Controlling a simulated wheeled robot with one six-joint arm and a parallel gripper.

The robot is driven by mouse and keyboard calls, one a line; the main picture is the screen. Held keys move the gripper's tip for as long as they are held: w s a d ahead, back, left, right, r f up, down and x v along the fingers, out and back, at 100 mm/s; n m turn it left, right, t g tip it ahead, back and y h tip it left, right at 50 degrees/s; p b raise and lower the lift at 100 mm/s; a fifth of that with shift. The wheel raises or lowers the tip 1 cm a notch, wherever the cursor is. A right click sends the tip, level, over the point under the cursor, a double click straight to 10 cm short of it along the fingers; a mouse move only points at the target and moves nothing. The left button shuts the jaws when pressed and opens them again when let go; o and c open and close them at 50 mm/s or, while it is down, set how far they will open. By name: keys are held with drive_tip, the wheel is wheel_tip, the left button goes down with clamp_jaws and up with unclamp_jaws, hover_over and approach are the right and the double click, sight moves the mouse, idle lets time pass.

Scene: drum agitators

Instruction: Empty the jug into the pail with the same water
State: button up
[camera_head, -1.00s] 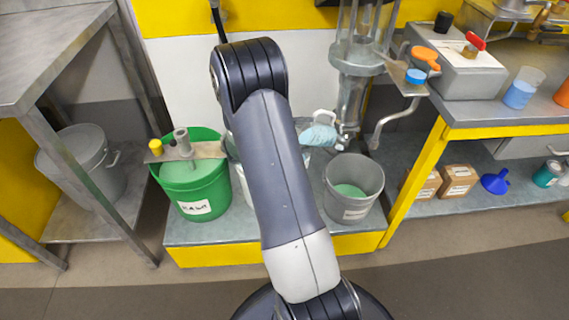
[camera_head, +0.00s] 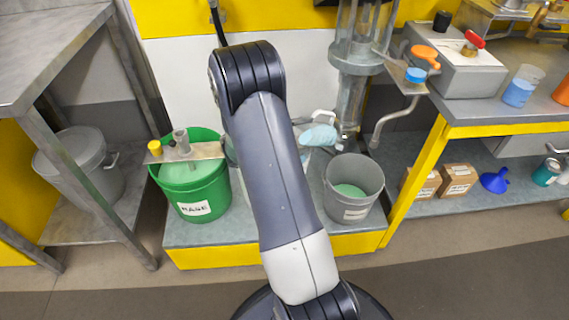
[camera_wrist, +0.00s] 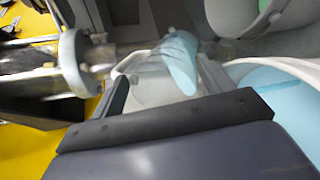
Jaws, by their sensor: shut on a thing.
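My gripper (camera_wrist: 165,85) is shut on the clear jug (camera_wrist: 147,82), which holds light blue water (camera_wrist: 180,62) and looks tilted. In the head view the jug (camera_head: 320,134) shows just right of my arm, and the arm hides my gripper. A green pail (camera_head: 200,195) with pale green contents and a label stands left of my arm. A grey pail (camera_head: 349,203) with green liquid stands to the right.
A metal bar with a yellow knob (camera_head: 155,148) lies across the green pail. A metal column (camera_head: 353,65) with bent pipes rises behind the jug. The right bench (camera_head: 500,108) holds a blue-filled beaker (camera_head: 520,88); boxes sit below.

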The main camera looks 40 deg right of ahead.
drive_tip(key=shift+a+f+h+b, duration=0.1)
drive_tip(key=shift+f+h+b, duration=0.2)
drive_tip(key=shift+b, duration=0.2)
idle(0.8)
